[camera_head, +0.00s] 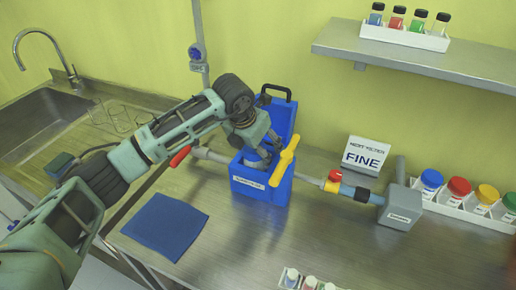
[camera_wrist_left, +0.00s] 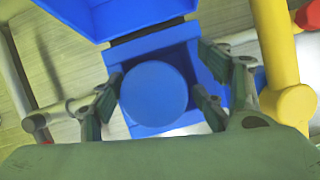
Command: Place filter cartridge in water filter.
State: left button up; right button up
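The water filter is a blue box (camera_head: 260,188) on the steel counter, with its lid (camera_head: 281,117) raised behind. My left gripper (camera_head: 257,150) is directly over its opening. In the left wrist view the round blue top of the filter cartridge (camera_wrist_left: 154,93) lies between my left fingertips (camera_wrist_left: 158,88), inside the outline of the box's square opening (camera_wrist_left: 150,45). The fingers are spread either side of it, with a gap visible on the right; the left finger looks very near its edge. The cartridge's depth is hard to judge. My right gripper is not in view.
A yellow valve handle (camera_head: 284,160) sticks up close to the box's right, on a pipe running to a grey block (camera_head: 400,208). A red-handled valve (camera_head: 179,156) is on the left. A blue cloth (camera_head: 166,226) lies in front. Capped jars stand right.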

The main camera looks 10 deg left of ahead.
pick_arm(q)
jog(key=shift+d, duration=0.1)
jog(key=shift+r+p, duration=0.55)
jog(key=shift+p, duration=0.05)
jog(key=shift+r, duration=0.4)
jog(key=b+v, duration=0.3)
jog(key=v, duration=0.7)
jog(key=shift+s, duration=0.2)
jog(key=shift+s+a+r, duration=0.2)
jog(key=shift+s+r, duration=0.1)
jog(key=shift+r, duration=0.25)
jog(key=shift+r, duration=0.1)
